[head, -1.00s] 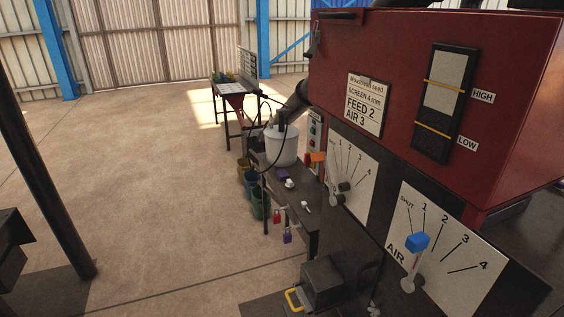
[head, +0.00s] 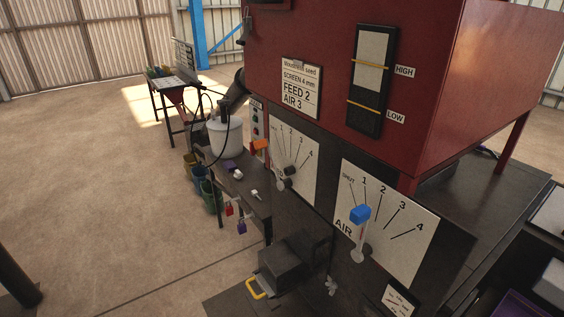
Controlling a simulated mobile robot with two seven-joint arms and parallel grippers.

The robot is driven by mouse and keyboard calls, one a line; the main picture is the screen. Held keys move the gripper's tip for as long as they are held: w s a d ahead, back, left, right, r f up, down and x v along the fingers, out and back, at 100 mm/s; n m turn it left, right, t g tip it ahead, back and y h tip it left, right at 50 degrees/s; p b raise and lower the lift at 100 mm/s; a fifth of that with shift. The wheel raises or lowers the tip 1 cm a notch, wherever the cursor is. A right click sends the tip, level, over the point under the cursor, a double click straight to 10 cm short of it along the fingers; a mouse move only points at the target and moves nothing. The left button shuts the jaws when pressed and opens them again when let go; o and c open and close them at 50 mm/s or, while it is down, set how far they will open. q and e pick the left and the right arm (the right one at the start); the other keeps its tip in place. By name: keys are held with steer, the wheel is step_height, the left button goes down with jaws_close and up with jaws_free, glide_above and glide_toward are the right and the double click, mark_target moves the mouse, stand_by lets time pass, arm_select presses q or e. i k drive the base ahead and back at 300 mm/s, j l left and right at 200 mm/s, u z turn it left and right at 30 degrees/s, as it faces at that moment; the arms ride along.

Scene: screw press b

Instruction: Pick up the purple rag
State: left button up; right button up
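A small dark purple patch (head: 229,165) lies on the narrow dark bench, beside the white bucket and near small white items. It may be the purple rag, but it is too small to tell. Another dark purple surface (head: 516,306) is cut off by the bottom right edge, and I cannot tell what it is. Neither of my grippers is in view.
The red machine (head: 410,90) with its feed and air dials fills the right. The bench (head: 250,191) holds a white bucket (head: 221,136), with padlocks and bins alongside. A yellow-handled dark box (head: 285,265) sits low in front. Open floor (head: 90,190) lies left.

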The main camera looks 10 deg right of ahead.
mark_target(230, 167)
steer(key=i+j+u, duration=0.25)
steer(key=i, duration=0.4)
steer(key=i+u, duration=0.25)
steer(key=i, duration=0.45)
steer(key=i+z, duration=0.1)
steer(key=i, duration=0.45)
steer(key=i+j+z, duration=0.1)
steer(key=i, duration=0.4)
steer(key=i+j+z, duration=0.1)
steer(key=i, duration=0.45)
steer(key=i+j+z, duration=0.1)
steer(key=i, duration=0.45)
steer(key=i+j+z, duration=0.75)
steer(key=i, duration=0.15)
